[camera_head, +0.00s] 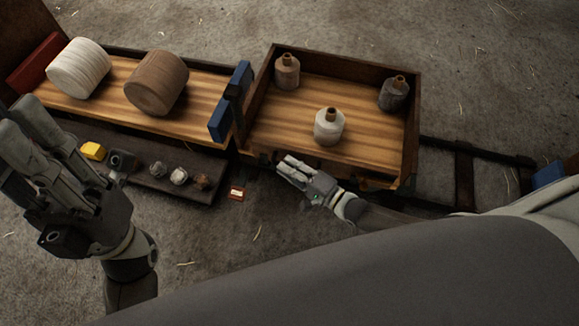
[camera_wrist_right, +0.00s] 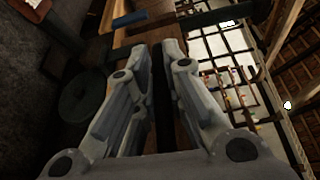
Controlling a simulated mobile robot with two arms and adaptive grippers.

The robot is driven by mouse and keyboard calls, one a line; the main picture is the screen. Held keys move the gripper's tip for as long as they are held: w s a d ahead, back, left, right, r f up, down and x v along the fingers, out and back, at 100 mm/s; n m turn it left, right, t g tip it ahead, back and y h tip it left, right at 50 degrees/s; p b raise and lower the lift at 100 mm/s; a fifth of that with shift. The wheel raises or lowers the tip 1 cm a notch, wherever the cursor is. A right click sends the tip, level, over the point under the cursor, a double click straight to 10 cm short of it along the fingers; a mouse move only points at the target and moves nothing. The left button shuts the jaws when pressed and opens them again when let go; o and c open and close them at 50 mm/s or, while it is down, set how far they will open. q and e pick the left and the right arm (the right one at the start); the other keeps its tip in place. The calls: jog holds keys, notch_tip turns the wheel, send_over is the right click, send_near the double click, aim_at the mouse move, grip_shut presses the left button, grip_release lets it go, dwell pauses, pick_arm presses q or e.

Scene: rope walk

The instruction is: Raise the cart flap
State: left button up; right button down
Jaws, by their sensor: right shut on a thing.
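The wooden cart (camera_head: 365,120) has raised dark sides at the back, left and right. At its near edge, a dark front board that looks like the flap (camera_head: 372,180) sits low, below the level of the bed; the hand hides part of it. My right gripper (camera_head: 285,168) is at this near edge, left of its middle, shut on the dark wooden board. In the right wrist view, the right gripper (camera_wrist_right: 160,50) has its fingers close together with dark wood between them. My left gripper (camera_head: 15,135) is at the left, away from the cart, its fingers apart and empty.
Three bottles (camera_head: 329,127) stand on the cart bed. Left of it, a wooden bench (camera_head: 110,88) holds a white spool (camera_head: 78,68) and a brown spool (camera_head: 156,82). A lower dark shelf (camera_head: 150,183) holds small items. Dark rails (camera_head: 465,175) run to the right.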

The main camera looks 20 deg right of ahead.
jog(key=shift+w+d+r, duration=0.1)
jog(key=shift+w+d, duration=0.1)
jog(key=shift+w, duration=0.05)
jog(key=c, duration=1.8)
grip_release()
jog(key=shift+o, duration=0.2)
jog(key=shift+s+a, duration=0.1)
jog(key=shift+s, duration=0.15)
jog(key=v, duration=1.1)
jog(key=shift+s+d, duration=0.25)
jog(key=shift+d, duration=0.05)
